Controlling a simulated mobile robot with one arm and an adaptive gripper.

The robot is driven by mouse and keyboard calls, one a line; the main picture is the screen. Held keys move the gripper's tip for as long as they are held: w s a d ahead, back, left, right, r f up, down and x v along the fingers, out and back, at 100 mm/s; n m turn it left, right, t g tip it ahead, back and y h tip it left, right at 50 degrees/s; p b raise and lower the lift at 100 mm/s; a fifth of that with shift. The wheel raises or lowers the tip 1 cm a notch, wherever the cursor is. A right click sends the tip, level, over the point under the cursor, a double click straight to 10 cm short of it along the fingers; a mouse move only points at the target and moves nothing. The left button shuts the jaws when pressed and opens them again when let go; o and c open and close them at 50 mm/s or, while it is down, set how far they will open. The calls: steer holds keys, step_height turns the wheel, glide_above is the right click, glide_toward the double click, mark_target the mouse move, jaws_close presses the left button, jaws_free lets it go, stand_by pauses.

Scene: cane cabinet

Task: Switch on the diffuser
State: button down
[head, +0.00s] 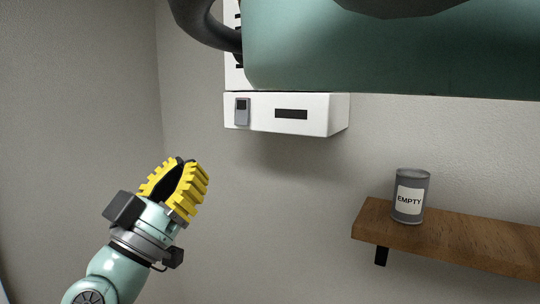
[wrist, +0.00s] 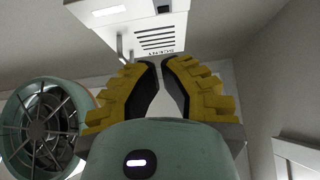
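The white wall unit, apparently the diffuser (head: 265,122), is on the wall at upper centre in the head view. Its lower box has a grey switch-like part (head: 242,111) at left and a dark slot (head: 291,114). My arm hides most of its upper part. In the wrist view, the white unit (wrist: 178,20) shows dark vents and inverted lettering like "SCENT" beyond the fingertips. My gripper (head: 188,162) is below and left of the unit, apart from it. Its yellow fingers are slightly open and empty, with a narrow gap between the tips in the wrist view (wrist: 161,64).
A grey can labelled "EMPTY" (head: 410,197) stands on a wooden wall shelf (head: 455,237) at lower right. A round fan-like object (wrist: 42,125) is at left in the wrist view. The space between my gripper and the unit looks clear.

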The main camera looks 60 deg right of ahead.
mark_target(246, 110)
stand_by(0.3)
steer(key=shift+d+f+p+x, duration=0.35)
steer(key=shift+p+x, duration=0.8)
steer(key=shift+x, duration=1)
steer(key=shift+d+f+p+x, duration=0.35)
steer(key=shift+p+x, duration=0.75)
steer(key=shift+x, duration=1.05)
steer(key=shift+d+f+p+x, duration=0.25)
steer(key=shift+f+p+x, duration=0.25)
steer(key=shift+p+x, duration=1.15)
steer(key=shift+w+d+r+b, duration=0.1)
steer(key=shift+d+r+b, duration=0.2)
steer(key=shift+b, duration=0.3)
